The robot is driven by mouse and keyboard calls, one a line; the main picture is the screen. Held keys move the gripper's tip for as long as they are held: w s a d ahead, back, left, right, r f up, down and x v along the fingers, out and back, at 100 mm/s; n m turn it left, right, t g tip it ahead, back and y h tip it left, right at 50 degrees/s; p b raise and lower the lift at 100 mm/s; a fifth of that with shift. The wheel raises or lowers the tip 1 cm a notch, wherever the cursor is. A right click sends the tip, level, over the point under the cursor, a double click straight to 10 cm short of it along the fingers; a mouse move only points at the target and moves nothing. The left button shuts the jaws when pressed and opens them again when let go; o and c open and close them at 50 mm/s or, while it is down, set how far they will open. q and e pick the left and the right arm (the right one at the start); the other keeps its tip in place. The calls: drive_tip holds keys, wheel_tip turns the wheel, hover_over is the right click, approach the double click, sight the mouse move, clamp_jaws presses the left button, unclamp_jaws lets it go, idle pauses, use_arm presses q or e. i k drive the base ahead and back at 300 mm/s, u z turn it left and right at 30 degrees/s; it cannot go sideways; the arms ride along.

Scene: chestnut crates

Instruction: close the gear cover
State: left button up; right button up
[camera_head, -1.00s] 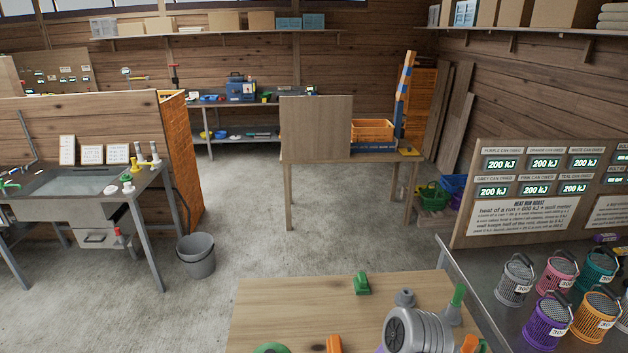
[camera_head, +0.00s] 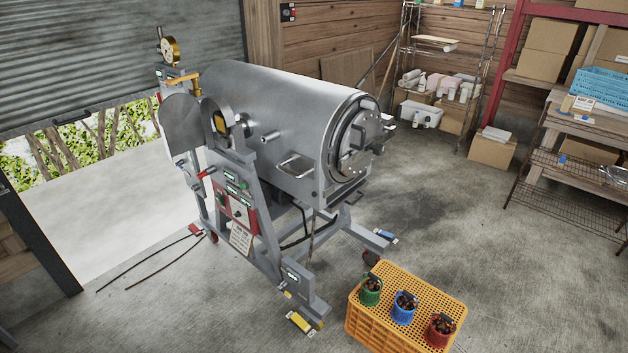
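A large grey steel drum machine (camera_head: 275,105) stands on a metal frame in the middle of the view. A flat grey rounded plate (camera_head: 182,124) stands out at its left end, beside a bracket with a dark and yellow part (camera_head: 220,122). This plate may be the gear cover, but I cannot tell for sure. Gears are not clearly visible. A round hatch (camera_head: 352,140) closes the drum's right end. Neither of my grippers is in view.
An orange crate (camera_head: 368,327) with green, blue and red cans of brown contents stands on the floor at front right. A red-handled cable end (camera_head: 195,229) lies at left. Concrete floor is clear at right, before shelves (camera_head: 575,150). A roller shutter (camera_head: 100,60) is part-raised at left.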

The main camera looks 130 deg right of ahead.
sight(179, 116)
drive_tip(key=z, duration=3.1)
drive_tip(key=i, duration=1.2)
drive_tip(key=u, duration=0.4)
drive_tip(key=i, duration=1.7)
drive_tip(key=z, duration=0.9)
